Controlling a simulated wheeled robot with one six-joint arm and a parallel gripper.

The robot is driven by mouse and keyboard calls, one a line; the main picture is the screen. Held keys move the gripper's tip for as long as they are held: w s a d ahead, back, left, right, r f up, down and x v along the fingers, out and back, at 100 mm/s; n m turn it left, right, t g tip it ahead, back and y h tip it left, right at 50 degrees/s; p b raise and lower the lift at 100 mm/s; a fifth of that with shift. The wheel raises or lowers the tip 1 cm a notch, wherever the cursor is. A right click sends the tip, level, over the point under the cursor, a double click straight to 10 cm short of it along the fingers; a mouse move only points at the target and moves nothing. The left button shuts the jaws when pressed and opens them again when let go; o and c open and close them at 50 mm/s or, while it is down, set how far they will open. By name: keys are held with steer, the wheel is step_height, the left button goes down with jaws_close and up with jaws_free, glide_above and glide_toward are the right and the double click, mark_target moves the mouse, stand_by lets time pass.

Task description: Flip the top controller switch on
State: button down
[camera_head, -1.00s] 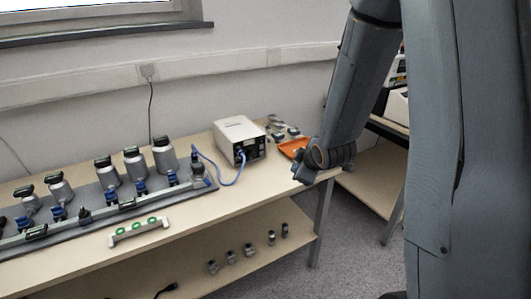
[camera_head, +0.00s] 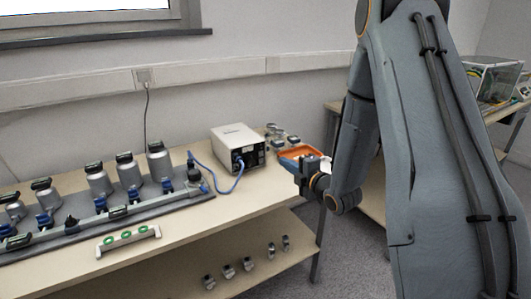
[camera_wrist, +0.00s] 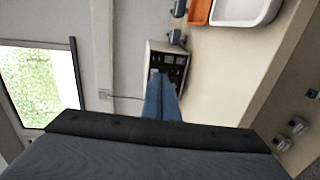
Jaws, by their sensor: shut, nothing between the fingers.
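The controller (camera_head: 238,146) is a white box with a dark front panel on the bench, towards its right end. A blue cable runs from its front to the left. In the wrist view the controller (camera_wrist: 166,62) is ahead of my gripper, its dark panel facing me. The switches on the panel are too small to tell apart. My gripper (camera_head: 283,160) is to the right of the controller and apart from it. Its blue fingers (camera_wrist: 162,84) are shut with nothing between them, and they overlap the lower part of the panel in the wrist view.
An orange tray (camera_head: 301,151) and a white tray (camera_wrist: 245,10) are close to my gripper. Several metal sensors (camera_head: 282,137) lie behind. A rail with several shakers (camera_head: 97,180) fills the left of the bench. A white bar with green rings (camera_head: 127,238) lies in front.

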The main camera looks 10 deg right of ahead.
mark_target(261, 149)
steer(key=p+x, duration=0.1)
steer(key=x, duration=1.2)
steer(key=shift+w+a+f, duration=0.1)
steer(key=shift+w+a, duration=0.05)
steer(key=shift+w, duration=0.2)
steer(key=shift+a, duration=0.1)
